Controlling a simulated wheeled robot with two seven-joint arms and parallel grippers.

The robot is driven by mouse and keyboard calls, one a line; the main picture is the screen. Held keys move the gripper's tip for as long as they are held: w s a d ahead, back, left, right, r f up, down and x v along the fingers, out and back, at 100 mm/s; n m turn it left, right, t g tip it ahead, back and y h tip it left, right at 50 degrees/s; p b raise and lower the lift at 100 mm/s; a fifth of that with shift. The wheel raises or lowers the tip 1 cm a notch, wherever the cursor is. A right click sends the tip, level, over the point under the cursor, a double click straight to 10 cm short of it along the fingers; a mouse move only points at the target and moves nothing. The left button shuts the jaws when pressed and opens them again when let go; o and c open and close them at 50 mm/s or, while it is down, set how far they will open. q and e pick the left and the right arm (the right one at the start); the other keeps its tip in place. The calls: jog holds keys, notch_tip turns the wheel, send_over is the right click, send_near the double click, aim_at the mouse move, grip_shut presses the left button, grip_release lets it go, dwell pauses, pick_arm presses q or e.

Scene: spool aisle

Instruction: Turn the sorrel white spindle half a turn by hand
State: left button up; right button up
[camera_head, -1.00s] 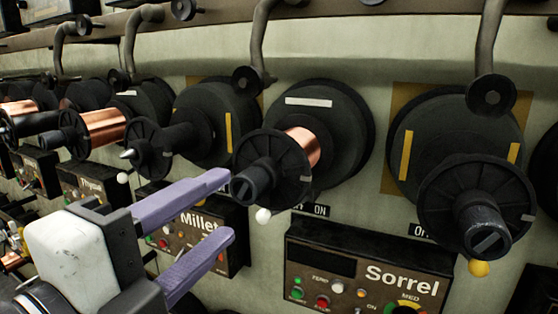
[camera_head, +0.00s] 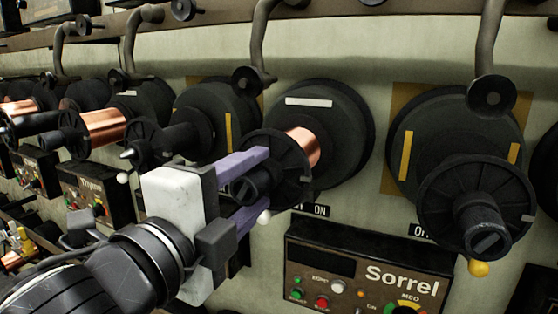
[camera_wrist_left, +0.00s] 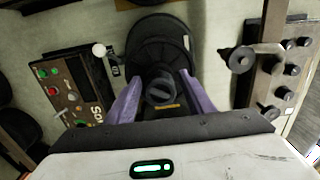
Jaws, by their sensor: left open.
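The Sorrel white spindle (camera_head: 263,181) is a dark hub at the front of a black spoked flange, with copper wire behind it. A white strip (camera_head: 310,101) marks the black disc behind, and a white-balled lever (camera_head: 264,217) sits below. My left gripper (camera_head: 258,188) is open, its purple fingers above and below the hub end in the head view. In the left wrist view the slotted hub end (camera_wrist_left: 161,92) lies between the two fingers, with gaps visible at its sides. The finger and palm hide part of the hub in the head view. My right gripper is not in view.
The Sorrel panel (camera_head: 368,272) is below right. A yellow-marked spindle (camera_head: 482,225) without visible wire stands to the right. A crank arm (camera_head: 257,45) hangs above. More spindles and copper spools (camera_head: 103,128) line the wall at left.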

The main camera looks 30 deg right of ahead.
pick_arm(q)
jog(key=c, duration=0.9)
jog(key=n, duration=1.6)
jog(key=o, duration=1.2)
jog(key=shift+c, duration=0.2)
